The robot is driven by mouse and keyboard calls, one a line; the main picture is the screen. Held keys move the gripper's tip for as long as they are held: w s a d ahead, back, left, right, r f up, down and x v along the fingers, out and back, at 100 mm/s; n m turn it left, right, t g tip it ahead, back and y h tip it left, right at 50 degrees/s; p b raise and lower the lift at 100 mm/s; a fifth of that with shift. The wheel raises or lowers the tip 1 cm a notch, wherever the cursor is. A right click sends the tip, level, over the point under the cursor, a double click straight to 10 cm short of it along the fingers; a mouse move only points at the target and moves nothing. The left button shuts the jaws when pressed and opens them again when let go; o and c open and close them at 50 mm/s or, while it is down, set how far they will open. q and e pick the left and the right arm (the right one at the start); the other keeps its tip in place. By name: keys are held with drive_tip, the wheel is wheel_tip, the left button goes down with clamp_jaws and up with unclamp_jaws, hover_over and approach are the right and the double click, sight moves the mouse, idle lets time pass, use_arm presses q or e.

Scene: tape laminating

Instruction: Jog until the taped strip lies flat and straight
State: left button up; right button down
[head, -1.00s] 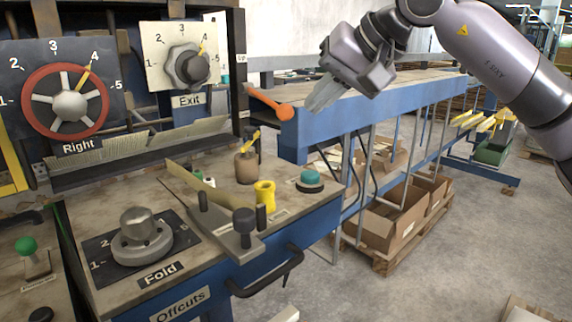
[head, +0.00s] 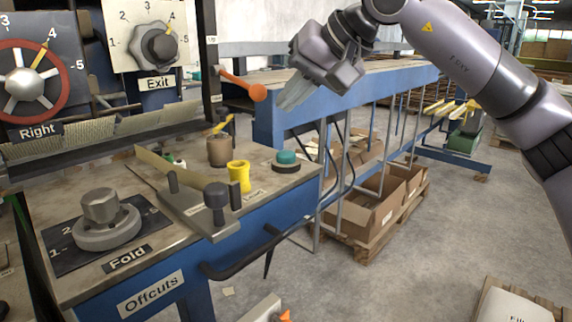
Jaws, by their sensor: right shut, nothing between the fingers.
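My right gripper (head: 288,98) is shut and empty. It hangs in the air in front of the blue conveyor frame (head: 345,92), just right of an orange-ended lever (head: 243,85). A teal push-button (head: 286,157) sits on the bench's right corner, below the gripper and apart from it; I cannot read its label. A thin tan strip (head: 180,176) stands on edge at a metal slide with black knobs (head: 216,196). I cannot tell whether it is the taped strip, and I make out no other strip. My left gripper is not in view.
The bench carries the Fold knob (head: 103,217), a yellow spool (head: 239,176) and a brown pot (head: 219,151). The Right handwheel (head: 25,85) and Exit dial (head: 158,46) are behind. A black handle (head: 240,265) juts from the bench front. Cardboard boxes (head: 367,217) stand under the conveyor.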

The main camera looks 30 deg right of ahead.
drive_tip(key=b, duration=0.3)
hover_over(292, 154)
wheel_tip(292, 154, down, 4)
drive_tip(key=shift+f, duration=0.6)
idle(0.6)
idle(0.7)
drive_tip(key=shift+f+b, duration=0.45)
